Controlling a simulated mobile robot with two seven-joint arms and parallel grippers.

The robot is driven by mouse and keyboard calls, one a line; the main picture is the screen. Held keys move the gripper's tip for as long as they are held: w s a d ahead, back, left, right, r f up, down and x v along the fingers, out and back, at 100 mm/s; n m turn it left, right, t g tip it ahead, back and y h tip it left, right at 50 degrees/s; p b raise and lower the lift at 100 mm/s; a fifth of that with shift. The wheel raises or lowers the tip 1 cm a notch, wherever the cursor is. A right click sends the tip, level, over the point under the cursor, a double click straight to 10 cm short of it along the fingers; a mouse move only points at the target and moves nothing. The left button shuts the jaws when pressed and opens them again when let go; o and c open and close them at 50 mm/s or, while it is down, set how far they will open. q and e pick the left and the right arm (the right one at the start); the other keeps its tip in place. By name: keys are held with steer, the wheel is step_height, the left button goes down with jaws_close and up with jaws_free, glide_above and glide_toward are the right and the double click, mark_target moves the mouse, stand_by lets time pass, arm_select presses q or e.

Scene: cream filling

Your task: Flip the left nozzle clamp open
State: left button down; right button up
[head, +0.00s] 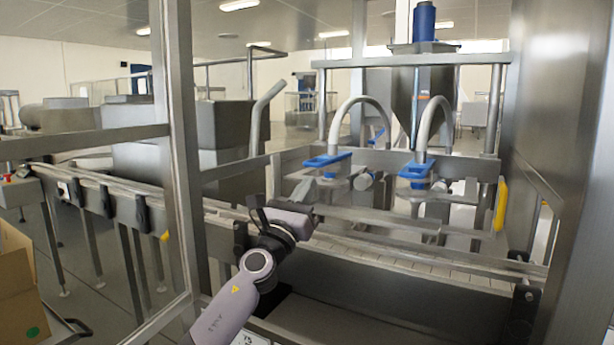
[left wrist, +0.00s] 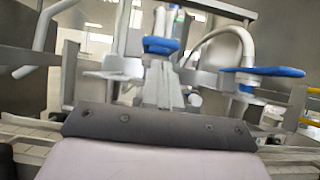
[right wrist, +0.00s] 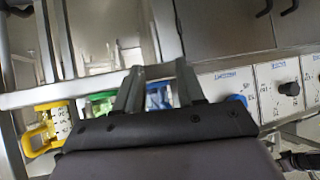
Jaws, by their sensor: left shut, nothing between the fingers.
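The left nozzle clamp (head: 327,160) is a blue lever lying roughly level at the foot of the left curved hose. A matching right clamp (head: 416,170) sits to its right. My left gripper (head: 307,184) is shut and empty, just below and left of the left clamp; contact cannot be made out. My right gripper (right wrist: 158,85) is open and empty, away from the clamps.
A conveyor (head: 400,262) runs below the nozzles. A metal frame post (head: 182,150) stands left of my left arm. A hopper (head: 420,85) rises behind the hoses. Yellow (right wrist: 45,130) and green (right wrist: 100,103) parts and a labelled panel (right wrist: 225,85) lie beyond my right gripper.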

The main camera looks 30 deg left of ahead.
arm_select(q)
steer(key=shift+w+r+p, duration=0.2)
steer(key=shift+r+p, duration=0.15)
steer(key=shift+r, duration=0.45)
